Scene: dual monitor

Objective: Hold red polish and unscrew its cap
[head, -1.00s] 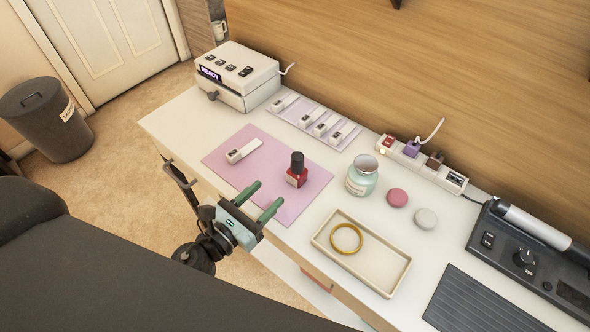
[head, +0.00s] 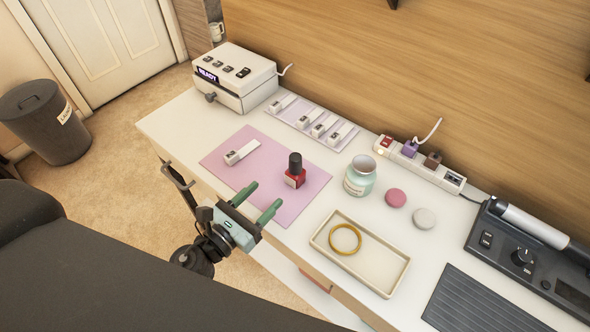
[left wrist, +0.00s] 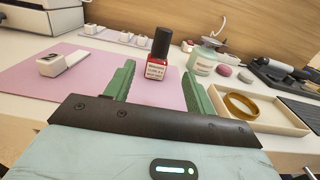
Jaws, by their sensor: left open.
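The red polish (head: 294,178) is a small red bottle with a tall black cap (head: 295,161). It stands upright on the pink mat (head: 232,166). My left gripper (head: 258,199) is open and empty, with green fingers pointing toward the bottle. It is at the front edge of the mat, short of the bottle and not touching it. My right gripper is not in view.
A white clip-like piece (head: 241,152) lies on the mat left of the bottle. A glass jar (head: 360,176) and a pink disc (head: 395,197) stand to the right. A beige tray (head: 384,276) holds a yellow ring (head: 345,239). A white box (head: 236,77) is at the back left.

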